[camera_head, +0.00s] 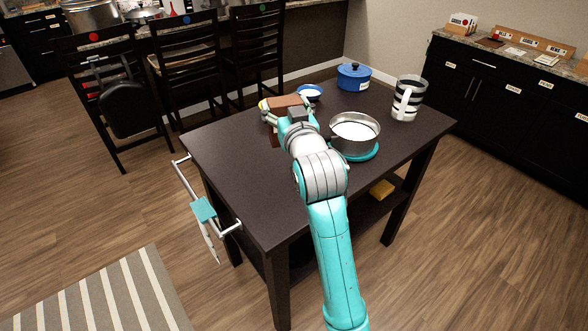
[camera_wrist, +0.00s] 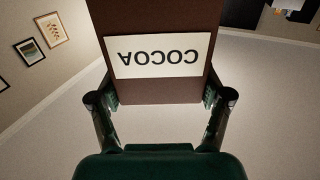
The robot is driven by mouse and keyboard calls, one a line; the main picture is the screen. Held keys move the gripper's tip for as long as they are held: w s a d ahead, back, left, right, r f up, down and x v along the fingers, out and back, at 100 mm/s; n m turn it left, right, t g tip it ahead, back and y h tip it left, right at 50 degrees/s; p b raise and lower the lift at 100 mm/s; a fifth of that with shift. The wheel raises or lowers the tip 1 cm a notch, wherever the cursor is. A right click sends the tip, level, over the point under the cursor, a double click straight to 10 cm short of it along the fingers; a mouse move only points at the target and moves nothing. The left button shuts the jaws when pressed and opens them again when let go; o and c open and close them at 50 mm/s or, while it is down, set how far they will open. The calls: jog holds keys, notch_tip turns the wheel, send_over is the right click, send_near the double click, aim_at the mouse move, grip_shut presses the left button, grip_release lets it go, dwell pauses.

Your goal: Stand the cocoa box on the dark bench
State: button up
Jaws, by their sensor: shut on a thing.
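The brown cocoa box (camera_head: 285,101) is over the far left part of the dark bench (camera_head: 235,165) in the head view. My arm partly hides it, and I cannot tell whether its base touches the bench. In the wrist view the cocoa box (camera_wrist: 158,85) fills the top middle, with a white label reading COCOA upside down in the picture. My gripper (camera_wrist: 160,98) is shut on the box, one finger at each side. In the head view my gripper (camera_head: 284,109) is beside the box, mostly hidden by my wrist.
A steel pot (camera_head: 355,146) on a teal mat (camera_head: 368,155) stands right of my arm. A blue-white bowl (camera_head: 309,92), a blue lidded pot (camera_head: 354,77) and a striped jug (camera_head: 408,98) stand farther back. The bench's near left top is clear. Dark chairs (camera_head: 190,60) stand behind.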

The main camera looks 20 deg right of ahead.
notch_tip(320, 180, down, 16)
jog(key=shift+r, duration=0.25)
jog(key=shift+f, duration=0.4)
jog(key=shift+f, duration=0.4)
jog(key=o, duration=1.4)
jog(key=shift+s+f, duration=0.1)
jog(key=shift+f, duration=0.05)
jog(key=shift+r, duration=0.4)
jog(key=s, duration=0.8)
jog(key=s+a+r, duration=0.1)
jog(key=s, duration=0.2)
jog(key=shift+s, duration=0.4)
